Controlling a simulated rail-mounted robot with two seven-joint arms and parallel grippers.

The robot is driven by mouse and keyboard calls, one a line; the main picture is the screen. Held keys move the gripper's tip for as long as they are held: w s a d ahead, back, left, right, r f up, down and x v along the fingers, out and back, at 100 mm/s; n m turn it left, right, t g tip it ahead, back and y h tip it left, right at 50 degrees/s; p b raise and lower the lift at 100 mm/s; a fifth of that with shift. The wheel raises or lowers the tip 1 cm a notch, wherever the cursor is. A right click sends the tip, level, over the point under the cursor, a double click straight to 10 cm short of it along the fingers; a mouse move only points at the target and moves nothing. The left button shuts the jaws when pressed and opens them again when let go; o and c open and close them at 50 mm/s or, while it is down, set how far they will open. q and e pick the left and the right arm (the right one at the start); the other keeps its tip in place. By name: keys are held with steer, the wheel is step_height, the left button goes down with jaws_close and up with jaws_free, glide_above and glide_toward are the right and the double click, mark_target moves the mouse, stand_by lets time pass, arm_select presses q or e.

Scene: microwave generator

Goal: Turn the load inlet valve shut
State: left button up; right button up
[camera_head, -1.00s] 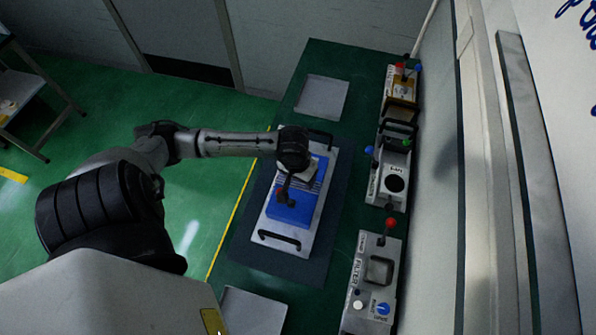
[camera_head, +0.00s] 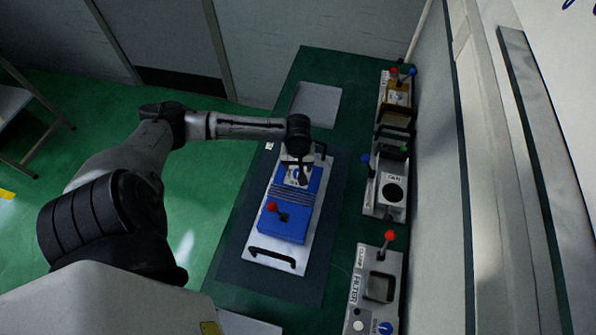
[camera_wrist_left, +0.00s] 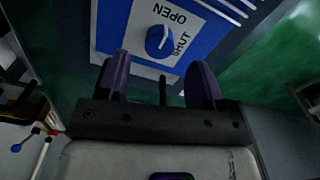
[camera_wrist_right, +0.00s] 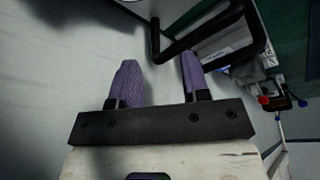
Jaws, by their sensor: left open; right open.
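The valve is a round blue knob (camera_wrist_left: 158,41) with a white pointer line, on a white label reading OPEN and SHUT, in the left wrist view. It sits on the far end of a blue unit (camera_head: 285,222) on the bench. My left gripper (camera_wrist_left: 160,82) is open and empty, with the knob ahead of its fingers and apart from them. In the head view, the left gripper (camera_head: 299,180) hangs over that far end and partly hides the label. My right gripper (camera_wrist_right: 160,64) is open and empty, beside a black handle bar (camera_wrist_right: 210,35).
A red-knobbed lever (camera_head: 271,207) stands on the blue unit, nearer than the label. A black handle (camera_head: 272,259) is on the silver plate's near end. Several devices line the right side, including the filter box (camera_head: 374,290) with a red lever.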

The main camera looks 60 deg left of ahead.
mark_target(298, 173)
arm_select(q)
steer(key=shift+f, duration=2.25)
steer(key=shift+c, duration=0.4)
